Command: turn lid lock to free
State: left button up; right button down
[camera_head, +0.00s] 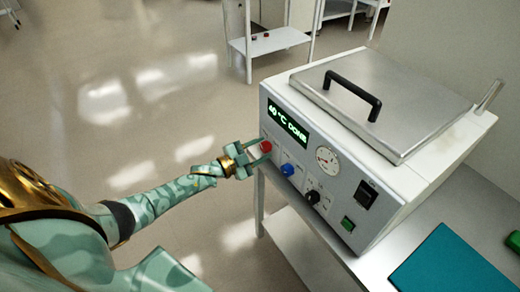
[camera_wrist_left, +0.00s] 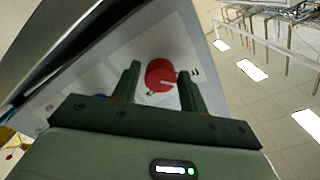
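The water-bath-like machine (camera_head: 395,190) stands on a white table, with a flat metal lid (camera_head: 395,95) and black handle (camera_head: 350,93) on top. Its display reads "40 °C DONE". A red knob (camera_head: 265,147) sits at the left end of the front panel; in the left wrist view the red knob (camera_wrist_left: 160,75) has a pale pointer mark. My left gripper (camera_head: 259,153) is at this knob, its open fingers on either side of it in the wrist view. Whether they touch it I cannot tell. My right gripper is not in view.
A blue knob (camera_head: 287,169), a black knob (camera_head: 312,197), a dial gauge (camera_head: 327,160), a black switch (camera_head: 366,194) and a green button (camera_head: 347,224) share the panel. A teal mat (camera_head: 447,262) lies on the table at right. Open floor lies left.

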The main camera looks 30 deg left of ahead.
pick_arm(q)
jog(key=shift+o, duration=0.5)
jog(key=shift+s+a, duration=0.15)
jog(key=shift+s, duration=0.2)
jog(key=p+v, duration=0.2)
jog(key=v, duration=1.3)
jog(key=shift+s+a, duration=0.15)
jog(key=shift+s, duration=0.1)
